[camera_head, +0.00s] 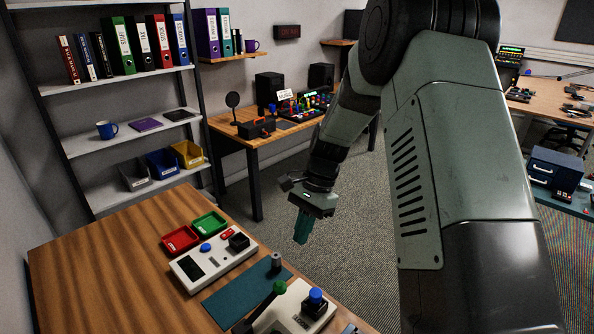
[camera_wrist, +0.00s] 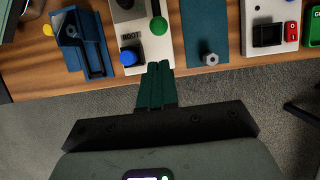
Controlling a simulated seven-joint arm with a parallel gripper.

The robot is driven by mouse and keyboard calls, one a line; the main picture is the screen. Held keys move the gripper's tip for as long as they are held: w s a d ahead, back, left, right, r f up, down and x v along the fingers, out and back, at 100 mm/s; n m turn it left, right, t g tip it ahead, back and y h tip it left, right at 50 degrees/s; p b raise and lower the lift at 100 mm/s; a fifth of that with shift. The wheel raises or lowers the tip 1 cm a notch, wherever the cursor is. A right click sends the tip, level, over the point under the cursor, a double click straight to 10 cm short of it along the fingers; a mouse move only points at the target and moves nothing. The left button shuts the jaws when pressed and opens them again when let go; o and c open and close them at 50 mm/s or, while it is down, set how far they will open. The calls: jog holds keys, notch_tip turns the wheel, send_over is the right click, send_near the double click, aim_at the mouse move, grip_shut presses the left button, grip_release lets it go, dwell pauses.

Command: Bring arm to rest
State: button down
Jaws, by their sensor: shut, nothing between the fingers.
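My gripper (camera_head: 302,228) hangs pointing down over the carpet, just off the right edge of the wooden table (camera_head: 110,260). Its teal fingers are together with nothing between them. In the wrist view the shut fingertips (camera_wrist: 157,68) show near the table's edge, close to a white box marked BOOT with a blue knob (camera_wrist: 130,57) and a green ball-topped lever (camera_wrist: 158,25). My arm fills the right half of the head view and hides part of the room behind it.
The table holds a teal mat (camera_head: 240,299) with a grey cylinder (camera_head: 276,262), a white control box (camera_head: 187,268), and a red tray (camera_head: 181,240) and green tray (camera_head: 210,223). A blue holder (camera_wrist: 90,45) shows in the wrist view. Shelves stand at left. Carpet (camera_head: 345,240) around my gripper is clear.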

jog(key=s+d+r+n+t+h, duration=0.1)
jog(key=s+d+r+n, duration=0.15)
jog(key=r, duration=0.35)
jog(key=s+d+r+n+t, duration=0.1)
jog(key=s+r+t, duration=0.1)
jog(key=s+r, duration=0.35)
jog(key=s+d+r+n+t+h, duration=0.1)
jog(key=s+r+n, duration=0.1)
jog(key=r, duration=0.6)
jog(key=s+d+r+n+t, duration=0.2)
jog(key=s, duration=0.5)
jog(key=s+d+r+n+t+h, duration=0.1)
jog(key=s+d+r+n+t, duration=0.1)
jog(key=s, duration=0.6)
jog(key=shift+d+r+t, duration=0.15)
jog(key=shift+r+t, duration=0.25)
jog(key=shift+r, duration=0.3)
jog(key=c, duration=1.8)
grip_release()
jog(key=shift+w, duration=0.1)
jog(key=shift+c, duration=0.2)
